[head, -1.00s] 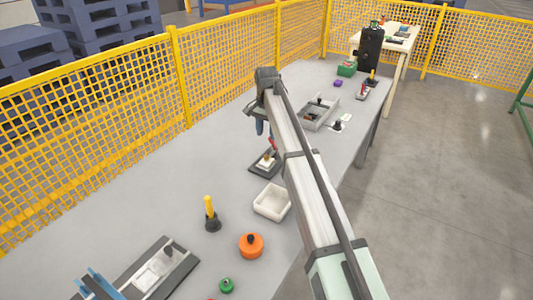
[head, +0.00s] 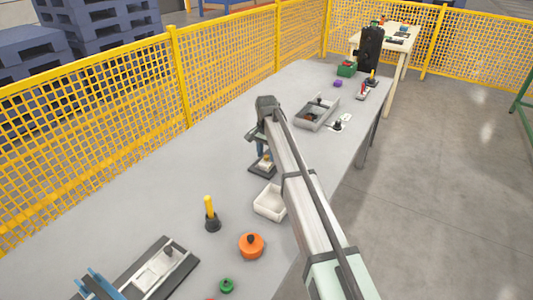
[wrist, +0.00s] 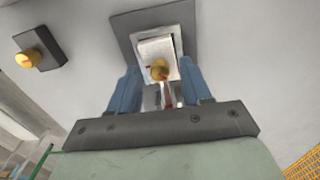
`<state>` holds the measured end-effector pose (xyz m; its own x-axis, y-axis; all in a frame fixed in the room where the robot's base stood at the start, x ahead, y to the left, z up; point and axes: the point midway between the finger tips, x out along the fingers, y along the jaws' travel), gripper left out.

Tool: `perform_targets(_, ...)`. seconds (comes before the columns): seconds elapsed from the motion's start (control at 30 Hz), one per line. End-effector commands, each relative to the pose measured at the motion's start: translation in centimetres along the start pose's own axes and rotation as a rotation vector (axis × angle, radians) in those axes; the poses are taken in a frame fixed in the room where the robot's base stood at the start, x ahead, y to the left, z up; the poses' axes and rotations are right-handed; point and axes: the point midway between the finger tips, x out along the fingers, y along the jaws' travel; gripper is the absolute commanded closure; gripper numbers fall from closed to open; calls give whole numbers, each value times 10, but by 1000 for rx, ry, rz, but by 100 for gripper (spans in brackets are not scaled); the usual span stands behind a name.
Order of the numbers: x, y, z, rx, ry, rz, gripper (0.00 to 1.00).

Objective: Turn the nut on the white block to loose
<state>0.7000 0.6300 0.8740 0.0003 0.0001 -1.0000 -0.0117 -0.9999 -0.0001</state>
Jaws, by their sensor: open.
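Whether a finger touches the block cannot be told. A thin red part (wrist: 167,95) shows between the fingers below the nut. In the head view my gripper (head: 260,150) is just above the dark base (head: 261,171), and my arm partly hides the block.
A white tray (head: 271,202), a yellow-handled black stand (head: 211,215) and an orange round part (head: 251,246) lie nearer on the table. A grey tray (head: 303,124) lies beyond my arm.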

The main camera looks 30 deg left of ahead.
Motion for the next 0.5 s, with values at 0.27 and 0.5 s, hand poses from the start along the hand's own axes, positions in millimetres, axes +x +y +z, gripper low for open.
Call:
perform_targets(0.27,0,0,0,0,0,0,71)
perform_targets(0.5,0,0,0,0,0,0,94)
